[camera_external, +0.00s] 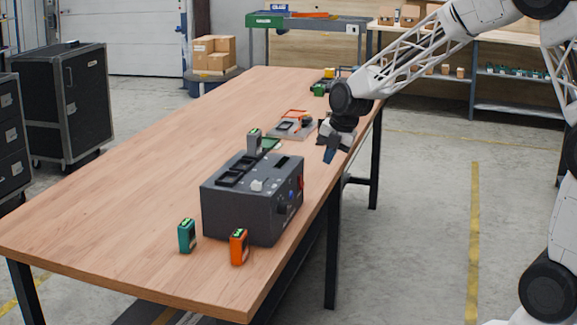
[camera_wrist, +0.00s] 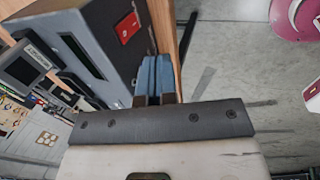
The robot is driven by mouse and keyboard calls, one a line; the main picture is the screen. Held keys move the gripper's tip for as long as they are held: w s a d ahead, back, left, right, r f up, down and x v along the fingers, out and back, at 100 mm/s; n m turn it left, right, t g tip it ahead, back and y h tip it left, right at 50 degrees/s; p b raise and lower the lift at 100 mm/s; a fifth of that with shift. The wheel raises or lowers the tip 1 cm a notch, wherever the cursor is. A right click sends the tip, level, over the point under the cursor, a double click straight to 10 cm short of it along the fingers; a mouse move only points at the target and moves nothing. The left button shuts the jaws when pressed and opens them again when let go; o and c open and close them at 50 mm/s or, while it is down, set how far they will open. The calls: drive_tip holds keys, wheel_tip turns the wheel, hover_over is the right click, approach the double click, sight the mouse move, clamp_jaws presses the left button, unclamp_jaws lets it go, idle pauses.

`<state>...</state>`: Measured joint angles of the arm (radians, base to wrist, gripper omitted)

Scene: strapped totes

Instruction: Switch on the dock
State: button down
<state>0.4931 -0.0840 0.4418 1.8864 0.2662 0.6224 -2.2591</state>
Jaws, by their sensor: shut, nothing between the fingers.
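The dock (camera_external: 235,212) is a dark grey box near the front of the wooden table. A red switch (camera_external: 301,182) sits on its right side and shows as a red plate in the wrist view (camera_wrist: 128,27); its on or off position is too small to tell. A black knob is also on that side.
A teal battery (camera_external: 187,236) and an orange battery (camera_external: 239,246) stand on the table in front of the dock. A grey tray (camera_external: 292,128) with parts lies behind it. The table's left side is clear. The right edge (camera_external: 322,203) runs close to the dock.

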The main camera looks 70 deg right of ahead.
sight(301, 181)
drive_tip(key=shift+v, duration=1.7)
drive_tip(key=shift+f, duration=0.1)
drive_tip(key=shift+s+f, duration=0.25)
drive_tip(key=shift+f, duration=0.25)
drive_tip(key=shift+f, duration=0.15)
drive_tip(key=shift+w+f, duration=1.2)
drive_tip(key=shift+f, duration=0.4)
drive_tip(key=shift+w+f, duration=1.2)
drive_tip(key=shift+f, duration=0.45)
drive_tip(key=shift+w+f, duration=1.2)
drive_tip(key=shift+f, duration=0.4)
